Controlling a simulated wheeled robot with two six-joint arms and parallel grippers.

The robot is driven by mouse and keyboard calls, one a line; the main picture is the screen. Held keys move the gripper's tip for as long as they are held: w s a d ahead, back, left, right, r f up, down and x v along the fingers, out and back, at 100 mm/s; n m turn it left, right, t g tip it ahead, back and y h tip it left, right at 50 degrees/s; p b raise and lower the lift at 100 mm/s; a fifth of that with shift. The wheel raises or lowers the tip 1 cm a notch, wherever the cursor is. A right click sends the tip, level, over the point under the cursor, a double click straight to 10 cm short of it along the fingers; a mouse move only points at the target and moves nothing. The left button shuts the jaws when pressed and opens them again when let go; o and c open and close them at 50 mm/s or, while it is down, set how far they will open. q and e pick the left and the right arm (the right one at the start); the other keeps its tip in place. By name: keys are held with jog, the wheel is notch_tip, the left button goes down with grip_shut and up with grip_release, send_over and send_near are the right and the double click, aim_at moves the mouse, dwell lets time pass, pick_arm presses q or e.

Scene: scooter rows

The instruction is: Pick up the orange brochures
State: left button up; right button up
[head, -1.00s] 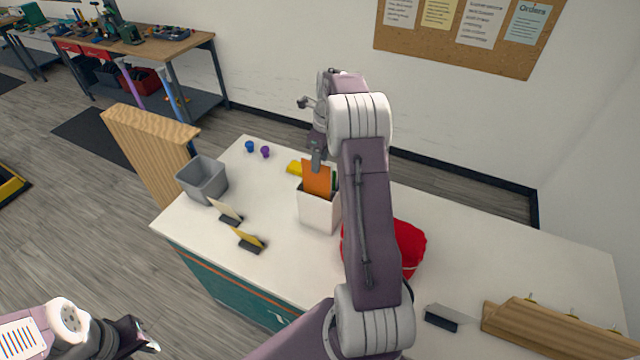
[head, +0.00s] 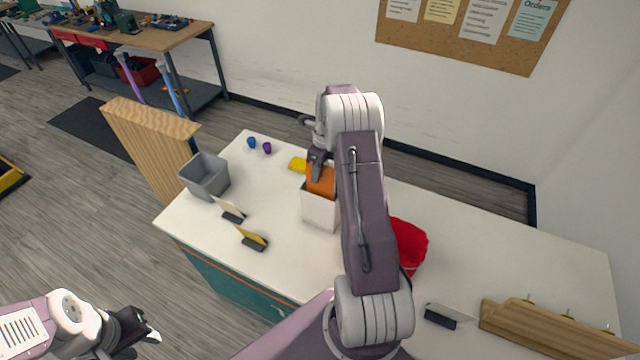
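The orange brochures (head: 321,181) stand in a white holder (head: 319,211) on the white counter, with their upper part showing above its rim. My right gripper (head: 316,172) is right at their top edge, pointing down. Its fingers are small and partly hidden by my arm, so I cannot tell whether they are closed on the brochures. My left gripper (head: 150,338) is at the lower left, away from the counter, with its fingers partly seen.
On the counter are a grey bin (head: 204,177), two small card stands (head: 252,238), a yellow item (head: 298,165), blue and purple pieces (head: 267,148), and a red object (head: 408,246) partly behind my arm. A wooden rack (head: 540,329) lies at the right.

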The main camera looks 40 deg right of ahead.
jog(key=shift+s+r, duration=0.1)
jog(key=shift+s, duration=0.25)
jog(key=shift+c, duration=0.3)
jog(key=shift+w, duration=0.1)
grip_shut()
dwell(0.8)
